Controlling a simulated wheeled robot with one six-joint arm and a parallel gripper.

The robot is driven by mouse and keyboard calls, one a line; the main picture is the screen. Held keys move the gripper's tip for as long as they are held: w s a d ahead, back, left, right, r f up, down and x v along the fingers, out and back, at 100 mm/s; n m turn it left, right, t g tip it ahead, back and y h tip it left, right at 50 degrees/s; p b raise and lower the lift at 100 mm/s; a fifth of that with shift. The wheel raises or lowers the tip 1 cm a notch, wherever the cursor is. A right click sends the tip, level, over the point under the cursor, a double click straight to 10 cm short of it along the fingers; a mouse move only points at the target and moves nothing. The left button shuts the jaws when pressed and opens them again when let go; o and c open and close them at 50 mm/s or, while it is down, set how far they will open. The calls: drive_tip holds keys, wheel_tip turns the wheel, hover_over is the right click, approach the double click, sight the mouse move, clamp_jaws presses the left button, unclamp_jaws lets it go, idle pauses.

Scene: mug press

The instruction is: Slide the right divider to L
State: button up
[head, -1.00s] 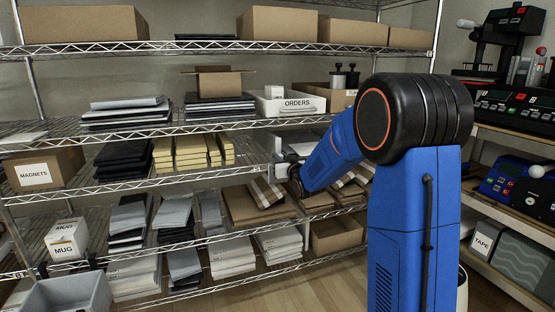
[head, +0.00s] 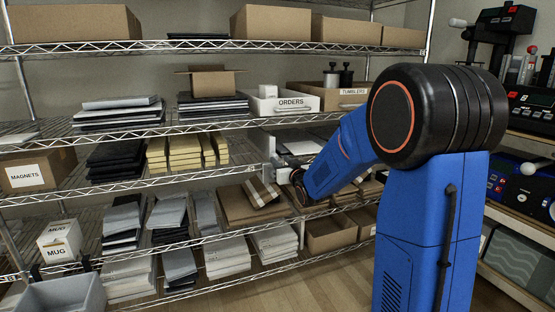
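A thin pale grey upright panel (head: 262,145), which looks like a divider, stands on the middle shelf right of the yellow stacks. I cannot tell for sure that it is the right divider. My gripper (head: 284,174) is at the front edge of that shelf, just below and right of the panel. Its fingers are small and partly hidden by my blue arm, so I cannot tell whether it is open or touches the panel. A small tag (head: 250,169) sits on the shelf's front rail left of my gripper; its letter is too small to read.
Yellow stacks (head: 180,152) and black stacks (head: 117,164) fill the shelf to the left. White and dark packs (head: 304,147) lie right of the panel. The ORDERS bin (head: 287,103) stands on the shelf above.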

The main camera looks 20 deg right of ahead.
drive_tip(key=s, duration=1.1)
drive_tip(key=shift+s, duration=0.3)
drive_tip(key=shift+d, duration=0.1)
drive_tip(key=s+a+f+g, duration=0.3)
drive_tip(key=s+g, duration=0.1)
drive_tip(key=s, duration=0.9)
drive_tip(key=s+a+f+g, duration=0.2)
drive_tip(key=s+f+g, duration=0.2)
drive_tip(key=s, duration=0.9)
drive_tip(key=s+a+f+g, duration=0.3)
drive_tip(key=s+g, duration=0.2)
drive_tip(key=s, duration=0.8)
drive_tip(key=shift+s+a+f, duration=0.15)
drive_tip(key=shift+s+a, duration=0.15)
drive_tip(key=shift+s, duration=0.05)
